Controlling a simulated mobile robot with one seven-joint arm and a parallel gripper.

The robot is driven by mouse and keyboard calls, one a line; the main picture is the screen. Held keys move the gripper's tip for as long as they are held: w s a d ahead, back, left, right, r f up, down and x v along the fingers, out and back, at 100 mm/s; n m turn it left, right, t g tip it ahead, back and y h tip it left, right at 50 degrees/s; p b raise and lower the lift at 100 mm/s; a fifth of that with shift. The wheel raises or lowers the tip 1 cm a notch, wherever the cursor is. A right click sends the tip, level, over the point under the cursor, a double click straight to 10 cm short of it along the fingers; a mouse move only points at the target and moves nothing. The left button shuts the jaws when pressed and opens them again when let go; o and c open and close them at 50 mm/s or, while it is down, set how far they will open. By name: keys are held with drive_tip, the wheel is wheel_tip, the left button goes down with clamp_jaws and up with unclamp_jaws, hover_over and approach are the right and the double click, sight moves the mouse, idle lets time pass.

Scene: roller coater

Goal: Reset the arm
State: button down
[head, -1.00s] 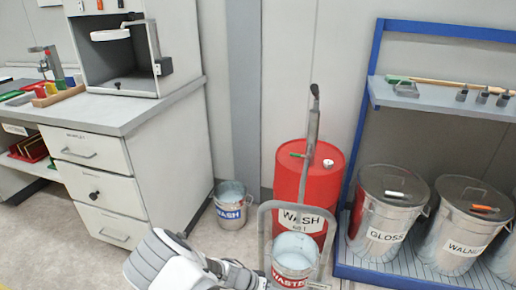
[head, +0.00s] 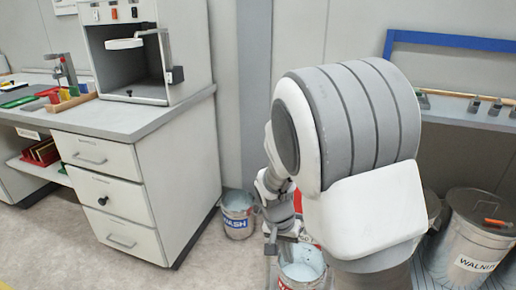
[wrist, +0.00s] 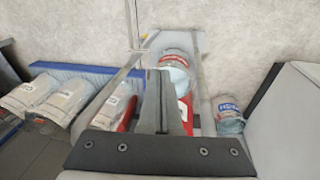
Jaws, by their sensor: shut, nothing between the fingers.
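My arm rises large across the middle right of the head view and bends down to my gripper (head: 282,232), which hangs near the waste bucket (head: 302,272). In the wrist view the two dark fingers of my gripper (wrist: 165,78) are together, with nothing between them. My arm hides most of the red wash drum, of which a piece shows in the wrist view (wrist: 186,110).
A wash bucket (head: 237,214) stands on the floor by the drawer cabinet (head: 125,190). Open floor (head: 40,235) lies at left.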

drive_tip(key=s+d+r+n+t+y, duration=0.1)
drive_tip(key=s+d+r+n+t, duration=0.15)
drive_tip(key=s+r, duration=0.75)
drive_tip(key=s+d+r+n+t+y, duration=0.1)
drive_tip(key=s+d+r+n+t, duration=0.2)
drive_tip(key=s+r, duration=0.65)
wheel_tip(320, 180, up, 23)
drive_tip(key=w+d+m+p, duration=0.1)
drive_tip(key=p, duration=2)
drive_tip(key=shift+f+g, duration=0.15)
drive_tip(key=shift+g, duration=0.1)
